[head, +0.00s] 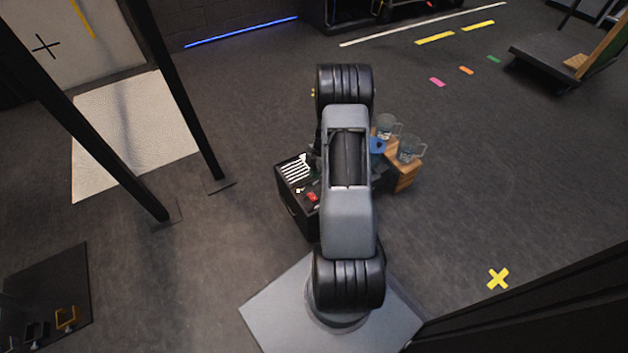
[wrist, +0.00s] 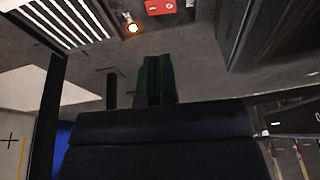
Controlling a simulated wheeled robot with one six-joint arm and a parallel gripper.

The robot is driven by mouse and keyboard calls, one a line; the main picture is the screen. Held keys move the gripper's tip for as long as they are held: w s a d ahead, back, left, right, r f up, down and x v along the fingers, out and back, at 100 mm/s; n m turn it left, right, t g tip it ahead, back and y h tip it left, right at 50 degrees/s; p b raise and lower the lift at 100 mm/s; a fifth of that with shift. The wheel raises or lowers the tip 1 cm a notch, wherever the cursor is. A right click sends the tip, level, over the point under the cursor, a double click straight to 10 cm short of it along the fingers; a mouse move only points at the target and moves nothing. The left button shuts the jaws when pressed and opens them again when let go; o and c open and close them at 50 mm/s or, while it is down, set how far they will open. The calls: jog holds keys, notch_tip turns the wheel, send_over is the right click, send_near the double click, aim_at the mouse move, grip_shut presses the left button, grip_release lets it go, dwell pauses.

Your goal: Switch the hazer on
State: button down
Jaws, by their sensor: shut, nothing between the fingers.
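A black box (head: 291,207), which I take to be the hazer, stands on the floor left of my arm in the head view. Its top has a white slatted grille (head: 296,170) and a red part (head: 312,197). The wrist view shows the grille (wrist: 62,20) at upper left, a small glowing orange-white light (wrist: 132,28) and a red panel (wrist: 160,6) at the top edge. My gripper (wrist: 153,62) is shut and empty, apart from the light in the picture. My arm hides part of the box and the gripper in the head view.
Glass mugs (head: 408,148) and a blue item (head: 377,146) are on a wooden crate (head: 404,177) right of my arm. Black posts (head: 185,100) stand at left near a white panel (head: 130,135). A cart (head: 560,65) is at far right. Floor between is open.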

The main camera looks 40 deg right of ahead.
jog(key=shift+p+v, duration=0.5)
jog(key=shift+v, duration=1.7)
jog(key=shift+w, duration=0.15)
jog(key=a+r+m+h+p, duration=0.15)
jog(key=a+r+p, duration=0.35)
jog(key=r, duration=0.7)
jog(key=a+r+m+t+p, duration=0.1)
jog(key=a+r+m+p, duration=0.25)
jog(key=r+p, duration=0.6)
jog(key=a+r+m+h+p, duration=0.1)
jog(key=a+r+m+p, duration=0.3)
jog(key=r, duration=1)
jog(key=s+a+r+m+t+p, duration=0.1)
jog(key=s+a+r+m+p, duration=0.2)
jog(key=r, duration=0.8)
jog(key=s+a+r+m+t+p, duration=0.1)
jog(key=s+a+r+m+p, duration=0.3)
jog(key=s+a+r+p, duration=0.4)
notch_tip(320, 180, up, 3)
jog(key=shift+s+a+r+t+h+p, duration=0.25)
jog(key=shift+s+t+h+p, duration=0.3)
jog(key=shift+p, duration=0.55)
